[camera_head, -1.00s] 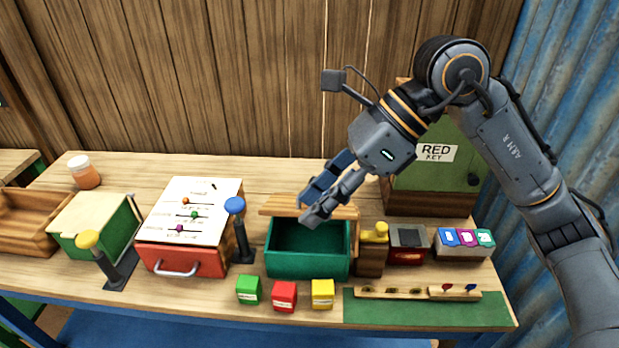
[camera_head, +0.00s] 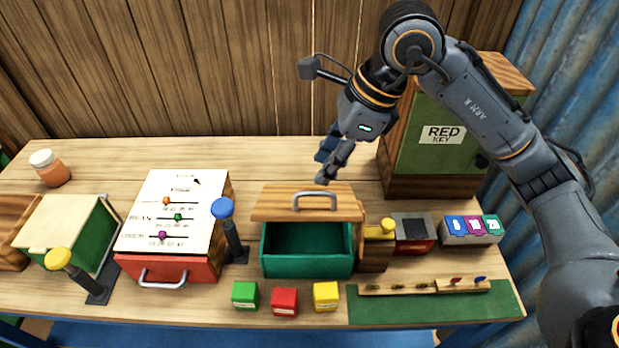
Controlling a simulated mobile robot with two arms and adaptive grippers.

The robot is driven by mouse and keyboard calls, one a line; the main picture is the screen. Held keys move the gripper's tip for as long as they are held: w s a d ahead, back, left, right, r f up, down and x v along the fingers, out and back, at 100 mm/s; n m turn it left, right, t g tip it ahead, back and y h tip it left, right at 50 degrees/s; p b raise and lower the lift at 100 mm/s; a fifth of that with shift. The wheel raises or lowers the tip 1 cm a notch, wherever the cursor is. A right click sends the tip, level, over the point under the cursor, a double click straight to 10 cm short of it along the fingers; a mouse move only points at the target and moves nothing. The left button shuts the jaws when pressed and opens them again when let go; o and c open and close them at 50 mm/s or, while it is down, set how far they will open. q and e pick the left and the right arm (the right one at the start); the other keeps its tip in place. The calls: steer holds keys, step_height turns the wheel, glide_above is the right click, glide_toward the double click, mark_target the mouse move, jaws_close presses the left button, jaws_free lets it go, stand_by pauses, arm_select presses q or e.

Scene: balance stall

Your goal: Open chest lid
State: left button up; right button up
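The chest is a green box (camera_head: 307,265) with a wooden lid (camera_head: 270,204) and a metal handle (camera_head: 318,195) on the lid. The lid is raised and leans back at the rear edge, so the empty-looking dark inside shows. My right gripper (camera_head: 322,167) is above and just behind the lid's top edge, apart from the handle. Its fingers are spread with nothing between them. My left gripper is not in view.
A green cabinet marked RED KEY (camera_head: 440,150) stands behind right. A yellow-topped wooden post (camera_head: 373,257) adjoins the chest's right side. A blue-knobbed lever (camera_head: 230,230) stands close on its left. Green, red (camera_head: 285,302) and yellow cubes lie in front.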

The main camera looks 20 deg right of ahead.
mark_target(305, 192)
steer(key=x, duration=0.3)
steer(key=shift+w+a+f+p, duration=0.15)
steer(key=shift+f+p, duration=0.15)
steer(key=shift+x, duration=1.1)
steer(key=shift+a+f, duration=0.1)
steer(key=shift+f, duration=0.2)
steer(key=shift+w+f+p, duration=0.1)
steer(key=shift+f+p, duration=0.15)
steer(key=shift+p, duration=0.05)
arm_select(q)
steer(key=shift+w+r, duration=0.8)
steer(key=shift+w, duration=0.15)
arm_select(e)
jaws_close()
